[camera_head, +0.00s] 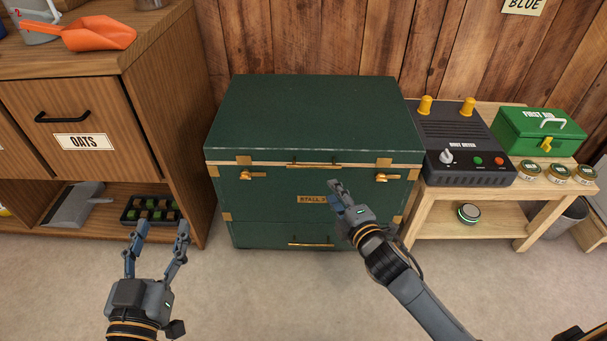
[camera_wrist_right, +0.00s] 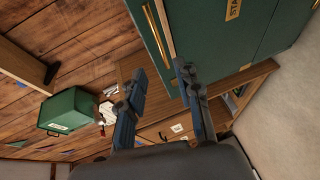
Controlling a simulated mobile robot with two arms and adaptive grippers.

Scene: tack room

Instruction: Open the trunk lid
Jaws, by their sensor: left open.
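The dark green trunk (camera_head: 305,115) stands against the plank wall, its lid down. A brass handle (camera_head: 313,165) is on the lid's front edge, with a brass latch at the left (camera_head: 255,176) and another at the right (camera_head: 385,178), both lying sideways. My right gripper (camera_head: 337,186) is in front of the trunk, just below the handle. In the right wrist view its fingers (camera_wrist_right: 160,70) are apart and empty, with the brass handle (camera_wrist_right: 159,28) beyond them, not visibly gripped. My left gripper (camera_head: 162,228) is open and empty, low at the left.
A wooden cabinet (camera_head: 165,100) with an oats drawer stands left of the trunk. At the right, a wooden bench (camera_head: 428,205) carries a boot dryer (camera_head: 455,140), a green first aid box (camera_head: 535,132) and small tins. The floor in front of the trunk is clear.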

